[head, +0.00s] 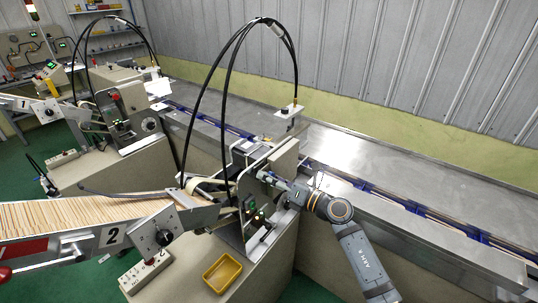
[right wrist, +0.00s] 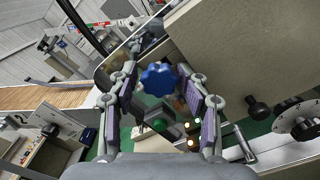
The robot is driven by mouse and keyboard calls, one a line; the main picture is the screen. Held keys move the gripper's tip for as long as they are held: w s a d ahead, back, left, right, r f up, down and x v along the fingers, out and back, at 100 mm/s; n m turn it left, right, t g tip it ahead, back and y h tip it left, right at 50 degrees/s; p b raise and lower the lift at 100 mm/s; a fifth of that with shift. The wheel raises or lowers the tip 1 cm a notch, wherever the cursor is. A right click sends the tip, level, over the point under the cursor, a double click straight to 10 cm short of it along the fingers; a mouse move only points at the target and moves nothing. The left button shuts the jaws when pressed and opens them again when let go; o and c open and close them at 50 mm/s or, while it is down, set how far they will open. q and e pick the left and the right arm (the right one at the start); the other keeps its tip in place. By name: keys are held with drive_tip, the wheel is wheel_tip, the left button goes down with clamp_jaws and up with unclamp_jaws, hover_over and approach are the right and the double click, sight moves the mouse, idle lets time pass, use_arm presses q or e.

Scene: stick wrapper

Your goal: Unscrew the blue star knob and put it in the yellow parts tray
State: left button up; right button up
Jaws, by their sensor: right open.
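The blue star knob (right wrist: 159,79) sits on the machine between the two fingers of my right gripper (right wrist: 157,72) in the right wrist view. The fingers are spread, one on each side of the knob, with a visible gap to it. In the head view my right gripper (head: 277,183) is at the front panel of machine 2, and I cannot make out the knob clearly there. The yellow parts tray (head: 222,273) lies on the machine's top in front, and looks empty. My left gripper is not in view.
Lit buttons (head: 256,218) are on the panel just below my right gripper. A chute of wooden sticks (head: 90,212) runs in from the left. A switch box (head: 146,272) stands left of the tray. A conveyor (head: 400,205) runs behind my right arm.

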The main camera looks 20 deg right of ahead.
drive_tip(key=m+p, duration=0.2)
drive_tip(key=m, duration=0.1)
drive_tip(key=shift+r+p, duration=0.4)
drive_tip(key=shift+f+m, duration=0.25)
drive_tip(key=shift+m, duration=0.25)
drive_tip(key=shift+f, duration=0.1)
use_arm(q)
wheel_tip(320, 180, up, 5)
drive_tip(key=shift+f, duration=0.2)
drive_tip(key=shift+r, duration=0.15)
use_arm(e)
drive_tip(key=shift+c, duration=0.4)
